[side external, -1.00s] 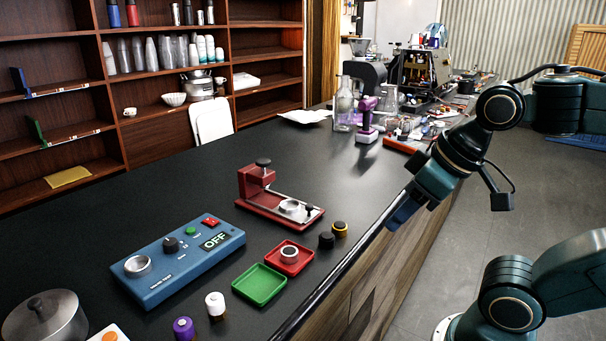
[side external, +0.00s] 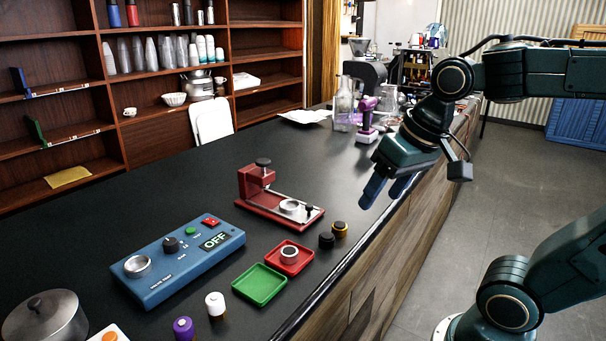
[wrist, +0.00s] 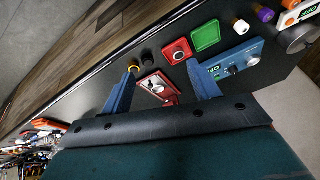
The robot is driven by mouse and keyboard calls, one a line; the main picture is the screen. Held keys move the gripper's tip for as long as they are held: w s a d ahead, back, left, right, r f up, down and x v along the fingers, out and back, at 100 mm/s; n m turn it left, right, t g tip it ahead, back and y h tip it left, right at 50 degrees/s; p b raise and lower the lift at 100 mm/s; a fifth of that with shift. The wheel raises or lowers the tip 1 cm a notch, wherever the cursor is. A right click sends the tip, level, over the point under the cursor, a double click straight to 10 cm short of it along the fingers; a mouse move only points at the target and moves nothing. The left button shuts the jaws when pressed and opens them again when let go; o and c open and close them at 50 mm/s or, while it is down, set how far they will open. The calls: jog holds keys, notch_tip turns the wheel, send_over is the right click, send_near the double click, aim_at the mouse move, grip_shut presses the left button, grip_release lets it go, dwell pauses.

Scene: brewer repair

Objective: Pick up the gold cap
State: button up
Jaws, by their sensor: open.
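In the wrist view the gold cap (wrist: 133,68) shows at the tip of the left finger, partly hidden. My gripper (side external: 382,192) is open and empty, with blue fingers spread. It hangs above the counter's edge, up and to the right of the gold cap, apart from it. In the wrist view my gripper (wrist: 163,68) spans the black cap and red tray.
A red tray (side external: 303,268) with a ring-shaped part and a green tray (side external: 262,285) lie left of the caps. A red stand (side external: 255,190) and a blue control box (side external: 180,262) are behind. White (side external: 215,304) and purple (side external: 183,328) caps stand at the front.

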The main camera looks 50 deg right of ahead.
jog(key=w+d+m+g, duration=0.2)
jog(key=w+d+m, duration=0.55)
jog(key=w, duration=0.25)
jog(key=m+g+y, duration=0.2)
jog(key=m, duration=0.6)
send_near(340, 225)
jog(key=shift+a+f, duration=0.2)
jog(key=shift+f, duration=0.65)
jog(key=shift+a+f, duration=0.15)
jog(key=shift+f, duration=0.65)
jog(key=shift+w+a+f, duration=0.1)
jog(key=shift+a+f, duration=0.15)
jog(key=shift+f, duration=1.05)
jog(key=shift+a+f, duration=0.25)
jog(key=shift+f, duration=1)
jog(key=c, duration=1.1)
